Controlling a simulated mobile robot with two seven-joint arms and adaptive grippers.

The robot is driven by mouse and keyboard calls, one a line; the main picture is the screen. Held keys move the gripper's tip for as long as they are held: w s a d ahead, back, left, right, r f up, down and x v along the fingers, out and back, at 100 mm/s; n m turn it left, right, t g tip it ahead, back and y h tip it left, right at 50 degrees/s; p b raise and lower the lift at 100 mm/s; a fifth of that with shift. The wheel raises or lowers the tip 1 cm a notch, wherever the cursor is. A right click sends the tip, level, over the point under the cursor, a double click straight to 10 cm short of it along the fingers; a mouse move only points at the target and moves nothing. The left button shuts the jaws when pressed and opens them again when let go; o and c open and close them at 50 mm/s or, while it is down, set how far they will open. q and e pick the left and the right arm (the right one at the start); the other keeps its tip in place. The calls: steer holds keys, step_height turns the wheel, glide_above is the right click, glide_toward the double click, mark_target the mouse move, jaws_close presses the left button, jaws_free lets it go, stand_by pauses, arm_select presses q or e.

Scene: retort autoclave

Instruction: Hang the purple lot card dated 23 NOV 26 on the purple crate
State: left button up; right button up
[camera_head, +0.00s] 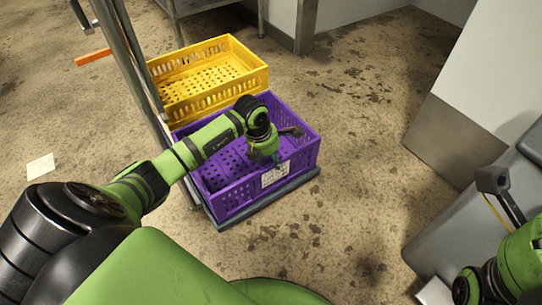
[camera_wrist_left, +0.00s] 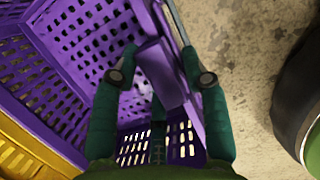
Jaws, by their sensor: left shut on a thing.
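The purple crate (camera_head: 240,197) stands on a dark low base, and its slotted walls also show in the wrist view (camera_wrist_left: 75,45). A pale card with small print (camera_head: 275,174) lies against the outside of its near right wall; I cannot read the date. My left gripper (camera_head: 278,160) is at that wall's top rim, just above the card. In the wrist view my left gripper (camera_wrist_left: 162,75) is shut on a purple flat piece (camera_wrist_left: 162,70), which looks like the lot card's upper part beside the rim. Whether it is hooked over the rim is hidden.
A yellow crate (camera_head: 208,95) stands behind the purple one. Metal posts (camera_head: 130,60) rise at its left. A white sheet (camera_head: 41,166) lies on the floor at left. Grey equipment (camera_head: 470,200) fills the right side. The floor between (camera_head: 350,190) is clear.

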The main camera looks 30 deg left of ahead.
arm_select(q)
steer(key=o, duration=1)
steer(key=v, duration=1.2)
